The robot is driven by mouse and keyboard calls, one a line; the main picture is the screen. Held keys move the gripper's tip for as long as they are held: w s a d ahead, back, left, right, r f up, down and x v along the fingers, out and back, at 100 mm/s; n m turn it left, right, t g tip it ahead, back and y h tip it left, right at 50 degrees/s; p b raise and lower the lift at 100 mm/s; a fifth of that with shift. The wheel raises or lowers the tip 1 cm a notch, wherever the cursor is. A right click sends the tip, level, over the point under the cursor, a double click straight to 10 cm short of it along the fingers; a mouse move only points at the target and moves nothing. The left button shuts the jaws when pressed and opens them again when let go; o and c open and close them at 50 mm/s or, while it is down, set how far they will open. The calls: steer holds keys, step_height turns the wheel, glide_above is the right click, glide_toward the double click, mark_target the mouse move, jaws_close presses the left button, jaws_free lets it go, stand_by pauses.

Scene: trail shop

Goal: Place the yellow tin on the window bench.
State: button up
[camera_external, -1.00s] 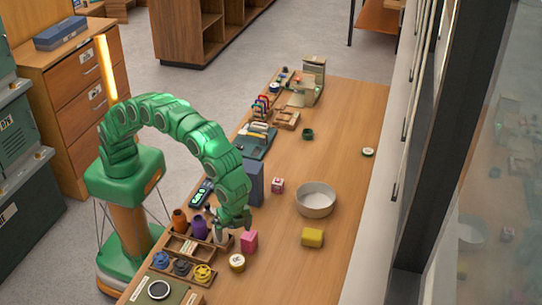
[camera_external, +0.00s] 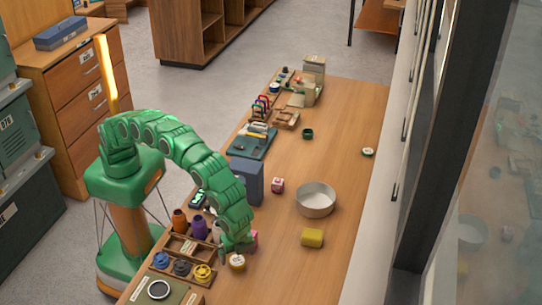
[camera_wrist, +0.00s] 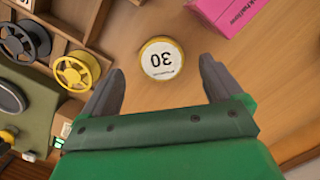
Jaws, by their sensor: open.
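The yellow tin (camera_wrist: 162,60) is a small round tin with a white lid marked 30 and a yellow rim. It stands on the wooden bench (camera_external: 340,150) along the window, and also shows in the external view (camera_external: 237,263). My gripper (camera_wrist: 161,66) is open and empty. In the wrist view the tin shows between and slightly beyond the fingertips, with space on both sides. In the external view my gripper (camera_external: 238,248) is right beside the tin; its fingers are mostly hidden by the arm.
A pink box (camera_wrist: 232,12) is close beside the tin. A wooden tray with spools (camera_wrist: 77,71) is on the other side. A yellow block (camera_external: 312,237), a round pale bowl (camera_external: 316,199) and a small pink cube (camera_external: 277,185) stand farther off. The bench's window side is mostly clear.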

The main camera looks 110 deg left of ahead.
mark_target(237, 260)
step_height(237, 260, down, 3)
steer(key=shift+a+f, duration=0.1)
steer(key=shift+a, duration=0.05)
steer(key=shift+c, duration=0.2)
steer(key=c, duration=1.2)
